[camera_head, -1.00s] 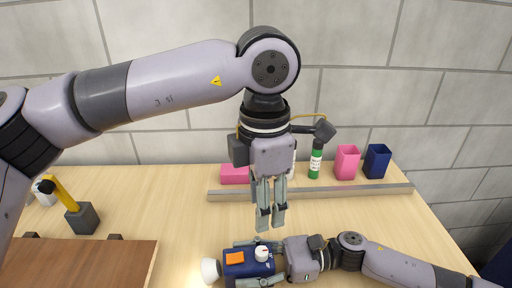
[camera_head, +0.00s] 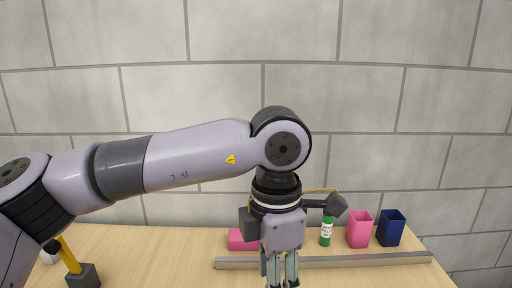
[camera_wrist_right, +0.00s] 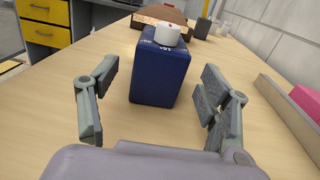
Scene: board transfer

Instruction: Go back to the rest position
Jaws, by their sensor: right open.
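My left gripper (camera_head: 282,268) points down over the table, its fingers close together and cut off by the lower edge of the head view. I cannot tell whether they are fully shut, and no object shows between them. My right gripper (camera_wrist_right: 160,80) is open in the right wrist view, one finger on each side. A dark blue box (camera_wrist_right: 158,76) with a white knob (camera_wrist_right: 167,34) stands upright on the table between and just beyond its fingers, with gaps on both sides. The right arm is outside the head view.
On the table (camera_head: 165,255), a grey rail (camera_head: 350,260) runs before a pink block (camera_head: 240,240), green bottle (camera_head: 326,231), pink cup (camera_head: 359,230) and navy cup (camera_head: 390,229). A yellow-handled tool (camera_head: 70,255) stands left. Yellow drawers (camera_wrist_right: 45,22) are at far left.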

